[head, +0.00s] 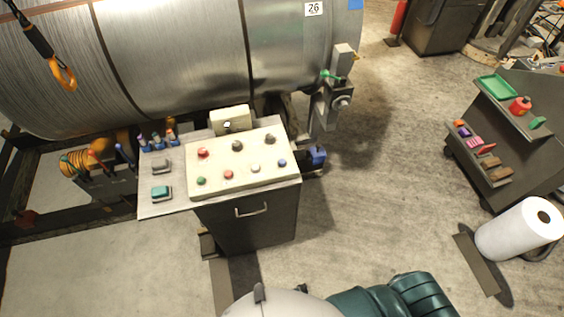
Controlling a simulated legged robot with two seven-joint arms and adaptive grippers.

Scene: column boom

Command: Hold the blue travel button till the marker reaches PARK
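A small blue button (282,162) sits near the right end of the lower row on the sloped cream control panel (215,188). Other knobs and buttons share the panel: red, green, pale and dark ones. I cannot make out a travel marker or the word PARK. Neither of my grippers shows in the head view, and nothing is seen touching the blue button.
The panel tops a dark cabinet (247,225) before a large metal cylinder (190,50). An orange hook (62,75) hangs at upper left. A tool cart (520,150) and white roll (518,228) stand right. Open concrete floor lies between.

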